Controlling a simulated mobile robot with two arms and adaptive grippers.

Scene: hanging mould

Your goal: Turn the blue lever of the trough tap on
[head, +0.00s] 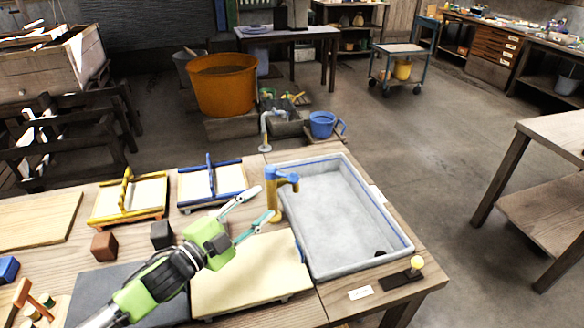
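The trough tap (273,201) is a yellow-orange upright post at the left edge of the grey trough (345,222). Its blue lever (287,178) sits at the top and points right, over the trough rim. My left gripper (263,202) comes from the lower left, just left of the tap. Its two fingers are spread, with nothing between them. One fingertip is near the upper post and the other near its base; I cannot tell whether either touches. My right gripper is not in view.
A pale board (250,278) lies below my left gripper. Blue-framed (212,184) and yellow-framed (128,202) moulds lie to the left. A yellow-knobbed fitting (416,263) is at the table's right corner. The trough looks empty.

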